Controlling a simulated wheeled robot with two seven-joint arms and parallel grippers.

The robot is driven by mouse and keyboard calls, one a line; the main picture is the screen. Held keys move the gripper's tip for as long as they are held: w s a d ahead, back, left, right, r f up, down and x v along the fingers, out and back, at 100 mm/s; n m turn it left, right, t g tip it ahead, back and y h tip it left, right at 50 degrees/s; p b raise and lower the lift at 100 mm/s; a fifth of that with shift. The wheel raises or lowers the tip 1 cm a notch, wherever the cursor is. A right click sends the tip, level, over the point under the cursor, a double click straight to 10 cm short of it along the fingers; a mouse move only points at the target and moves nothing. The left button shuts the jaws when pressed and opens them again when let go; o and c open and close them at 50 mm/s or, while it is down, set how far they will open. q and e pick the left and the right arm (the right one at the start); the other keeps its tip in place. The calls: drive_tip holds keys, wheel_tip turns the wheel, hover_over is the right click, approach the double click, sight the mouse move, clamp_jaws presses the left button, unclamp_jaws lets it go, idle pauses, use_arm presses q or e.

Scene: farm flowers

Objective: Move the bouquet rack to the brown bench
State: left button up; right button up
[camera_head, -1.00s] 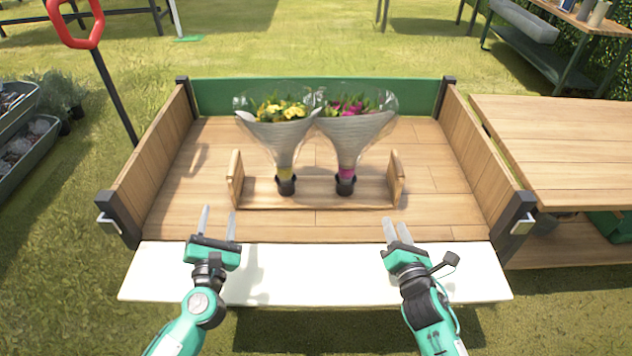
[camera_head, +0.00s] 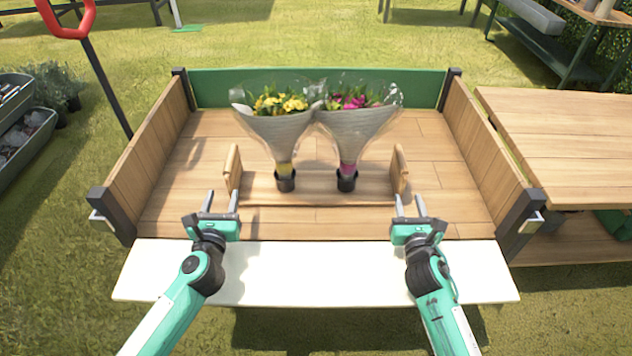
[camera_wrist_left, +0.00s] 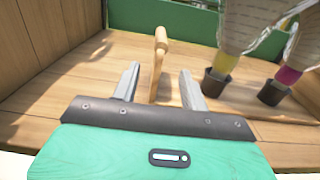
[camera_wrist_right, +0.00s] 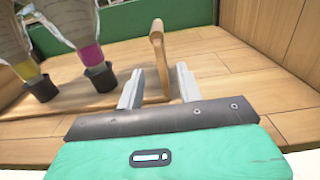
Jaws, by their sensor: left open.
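The bouquet rack (camera_head: 316,192) is a low wooden tray with an upright handle panel at each end, standing in the wooden cart bed. It holds two wrapped bouquets in dark cups, one yellow (camera_head: 278,128) and one pink (camera_head: 350,125). My left gripper (camera_head: 221,197) is open just in front of the left end panel (camera_wrist_left: 158,65), which shows between its fingers. My right gripper (camera_head: 410,199) is open in front of the right end panel (camera_wrist_right: 158,60), likewise between its fingers. Neither gripper appears to touch the rack. A brown wooden bench (camera_head: 565,135) stands to the right.
The cart has wooden side walls (camera_head: 140,150), a green back wall (camera_head: 320,85) and a white front ledge (camera_head: 310,275). Dark corner posts stand at its front. The brown bench top is mostly clear. A red-handled tool (camera_head: 75,32) stands at the left.

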sight(230, 162)
use_arm(q)
drive_tip(key=w, duration=1.2)
use_arm(e)
drive_tip(key=w, duration=1.2)
use_arm(q)
drive_tip(key=shift+s, duration=0.1)
clamp_jaws()
use_arm(e)
drive_tip(key=shift+s, duration=0.1)
clamp_jaws()
use_arm(q)
drive_tip(key=shift+r, duration=0.2)
use_arm(e)
drive_tip(key=shift+r, duration=0.2)
